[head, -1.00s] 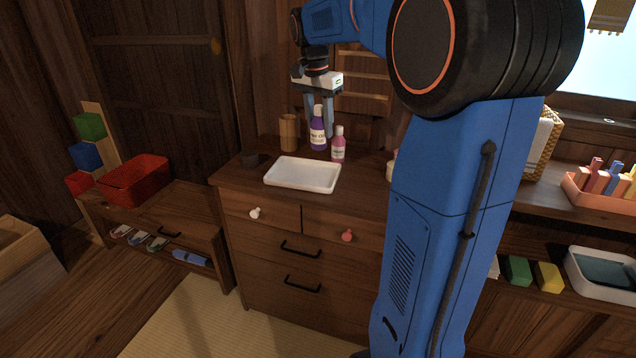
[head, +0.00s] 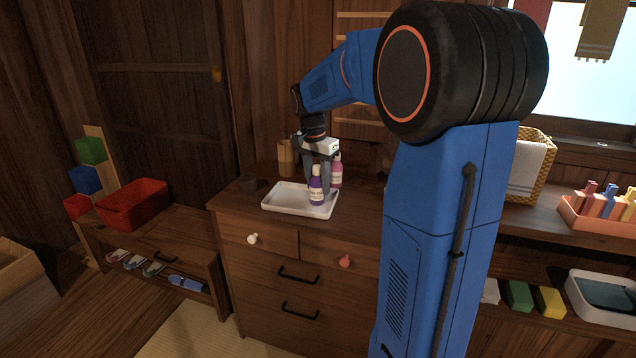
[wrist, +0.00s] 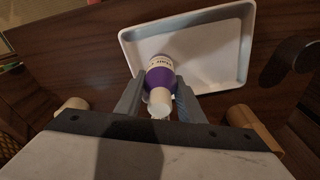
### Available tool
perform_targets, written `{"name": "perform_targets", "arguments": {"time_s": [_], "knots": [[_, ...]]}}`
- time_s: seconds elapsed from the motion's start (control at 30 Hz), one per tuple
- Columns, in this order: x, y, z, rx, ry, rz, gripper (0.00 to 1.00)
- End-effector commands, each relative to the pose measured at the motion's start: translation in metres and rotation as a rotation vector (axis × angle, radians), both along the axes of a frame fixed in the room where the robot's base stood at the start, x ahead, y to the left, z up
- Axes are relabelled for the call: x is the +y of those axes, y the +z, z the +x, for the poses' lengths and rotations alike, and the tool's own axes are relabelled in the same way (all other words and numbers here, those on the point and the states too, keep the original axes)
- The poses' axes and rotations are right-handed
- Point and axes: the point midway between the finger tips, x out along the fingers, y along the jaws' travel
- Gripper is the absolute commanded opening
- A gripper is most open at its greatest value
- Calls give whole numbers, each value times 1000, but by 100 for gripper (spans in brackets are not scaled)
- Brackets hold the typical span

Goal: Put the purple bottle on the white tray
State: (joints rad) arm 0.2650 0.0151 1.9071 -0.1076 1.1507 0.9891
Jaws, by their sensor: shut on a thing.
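The purple bottle (head: 316,190) has a white cap and a white label, and stands upright at the right part of the white tray (head: 283,202). My gripper (head: 320,180) points down from above and is shut on the bottle. In the wrist view the bottle (wrist: 160,78) sits between the two fingers, with the white tray (wrist: 228,82) behind and beneath it. I cannot tell whether the bottle's base touches the tray. Part of the bottle's upper sides is hidden by the fingers.
A pink bottle (head: 336,172) stands just behind the tray's right end. A wooden cup (head: 286,158) and a small dark object (head: 249,184) stand at the back and left of the dresser top (head: 232,205). A red basket (head: 133,204) is on the lower bench at left.

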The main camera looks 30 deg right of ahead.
Motion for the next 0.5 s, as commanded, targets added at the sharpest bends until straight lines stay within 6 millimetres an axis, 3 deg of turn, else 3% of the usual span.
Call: {"name": "perform_targets", "arguments": {"time_s": [0.27, 0.3, 0.37, 0.5], "knots": [[0, -1, 0, 0, 0, 0, 9], [0, -2, 0, 0, 0, 0, 37], [0, -2, 0, 0, 0, 0, 52], [0, -2, 0, 0, 0, 0, 54]]}}
